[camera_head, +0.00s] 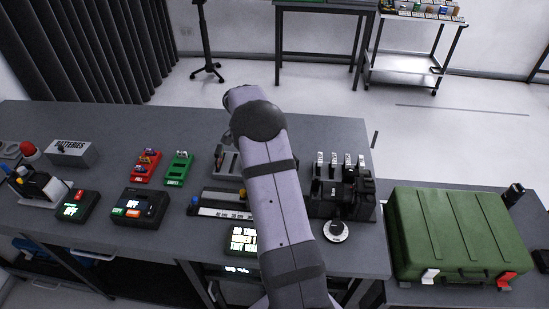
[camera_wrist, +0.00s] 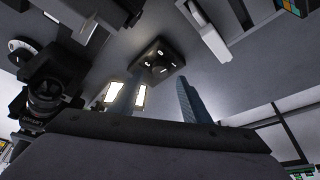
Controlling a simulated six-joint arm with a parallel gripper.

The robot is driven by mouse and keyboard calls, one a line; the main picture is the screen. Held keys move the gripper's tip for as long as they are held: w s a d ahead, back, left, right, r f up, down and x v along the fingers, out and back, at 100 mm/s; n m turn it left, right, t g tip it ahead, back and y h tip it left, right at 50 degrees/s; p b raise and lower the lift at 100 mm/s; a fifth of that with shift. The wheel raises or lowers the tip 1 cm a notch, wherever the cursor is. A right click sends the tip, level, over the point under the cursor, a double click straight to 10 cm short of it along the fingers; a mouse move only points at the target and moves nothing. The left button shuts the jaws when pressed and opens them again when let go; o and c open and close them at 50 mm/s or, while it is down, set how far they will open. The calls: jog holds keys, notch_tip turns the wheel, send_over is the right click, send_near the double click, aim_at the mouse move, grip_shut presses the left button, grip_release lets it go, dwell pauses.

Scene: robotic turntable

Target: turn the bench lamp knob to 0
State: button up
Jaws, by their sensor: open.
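My gripper (camera_wrist: 160,82) is open in the wrist view, its two blue-grey fingers apart with nothing between them. Just past the fingertips is a dark square plate with a raised middle (camera_wrist: 157,58) and several small white marks. It may be the lamp knob, but I cannot read its marks. Two bright white panels (camera_wrist: 139,96) show by the left finger. In the head view a white round dial with a dark knob (camera_head: 336,232) sits at the bench's front right; its setting is unreadable. My arm hides the gripper and the bench around it there.
A black block with several levers (camera_head: 342,185) stands right of my arm. A green case (camera_head: 452,236) is on the lower right surface. Red (camera_head: 146,166) and green (camera_head: 179,168) trays and boxes with lit displays (camera_head: 140,206) are at left. The grey bench (camera_head: 100,130) is clear at back left.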

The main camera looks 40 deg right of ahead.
jog(key=shift+p+x, duration=0.8)
jog(key=shift+x, duration=1.55)
jog(key=c, duration=1)
jog(key=shift+f+n+t+b, duration=0.25)
jog(key=shift+n+b, duration=0.35)
jog(key=shift+b, duration=0.4)
jog(key=shift+c, duration=0.2)
jog(key=shift+s+r+n+t+b, duration=0.1)
jog(key=shift+n+t+b, duration=0.25)
jog(key=shift+n+b, duration=0.3)
jog(key=shift+r+n, duration=0.15)
jog(key=shift+n, duration=0.2)
jog(key=o, duration=1)
